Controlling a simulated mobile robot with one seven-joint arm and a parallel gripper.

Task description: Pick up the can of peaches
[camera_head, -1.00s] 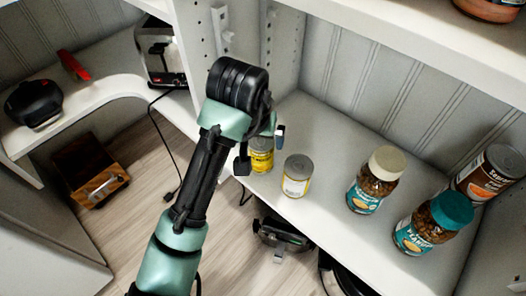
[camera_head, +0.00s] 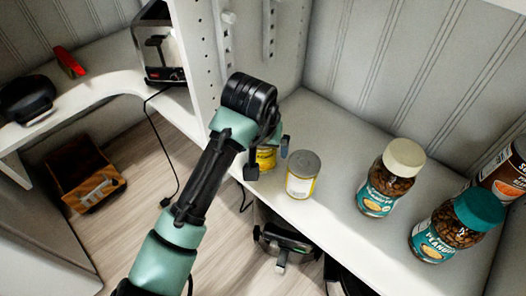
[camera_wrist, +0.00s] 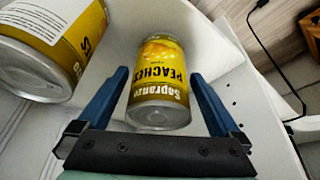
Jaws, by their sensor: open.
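The can of peaches (camera_wrist: 158,72) has a yellow label with "PEACHES" on it and shows between my fingers in the wrist view. In the head view its yellow side (camera_head: 265,159) is partly hidden by my gripper (camera_head: 268,159). My gripper (camera_wrist: 160,75) is open in the wrist view, with one blue finger on each side of the can. I cannot tell whether either finger touches it. The can stands on the white shelf (camera_head: 335,120).
A second can (camera_head: 302,178) stands close beside the peaches; it also shows in the wrist view (camera_wrist: 45,40). Two jars (camera_head: 388,180) (camera_head: 455,228) and a brown can (camera_head: 502,175) stand farther right. A perforated upright panel (camera_head: 200,60) rises left of the cans.

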